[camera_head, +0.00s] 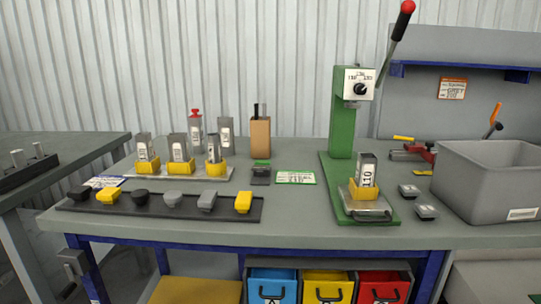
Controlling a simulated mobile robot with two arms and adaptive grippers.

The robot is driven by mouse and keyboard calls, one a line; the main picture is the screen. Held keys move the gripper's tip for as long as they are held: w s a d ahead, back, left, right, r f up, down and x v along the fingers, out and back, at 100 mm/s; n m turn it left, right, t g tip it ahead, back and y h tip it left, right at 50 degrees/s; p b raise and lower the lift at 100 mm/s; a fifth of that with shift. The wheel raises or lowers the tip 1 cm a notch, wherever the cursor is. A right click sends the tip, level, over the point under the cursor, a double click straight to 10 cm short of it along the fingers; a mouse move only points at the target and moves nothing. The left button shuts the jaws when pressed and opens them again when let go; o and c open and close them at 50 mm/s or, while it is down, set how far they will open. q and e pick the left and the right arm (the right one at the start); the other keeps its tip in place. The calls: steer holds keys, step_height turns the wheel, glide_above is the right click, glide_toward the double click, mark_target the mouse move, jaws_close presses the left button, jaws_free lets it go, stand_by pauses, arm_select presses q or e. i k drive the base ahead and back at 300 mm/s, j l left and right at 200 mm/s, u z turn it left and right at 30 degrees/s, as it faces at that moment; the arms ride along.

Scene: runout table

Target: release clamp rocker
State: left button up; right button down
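A green press (343,115) with a red-knobbed lever (396,38) stands on the right half of the table. Its lever points up and to the right. A grey block marked 110 (366,172) stands upright in a yellow holder (364,193) on the press base. A small dark device with a green top (261,174) sits at the middle of the table; I cannot tell whether it is the clamp rocker. Neither of my grippers shows in the head view.
Several grey blocks in yellow holders stand on a plate (200,180) at left. A dark strip (75,205) in front carries several knobs and handles. A grey bin (485,180) stands at right. Red, blue and yellow drawers (328,285) are below. The table's middle front (295,220) is clear.

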mark_target(262, 167)
steer(key=i+j+z, duration=0.35)
steer(key=i+j, duration=0.15)
steer(key=j, duration=0.15)
steer(key=i+j+z, duration=0.15)
steer(key=j, duration=0.25)
steer(key=i, duration=0.05)
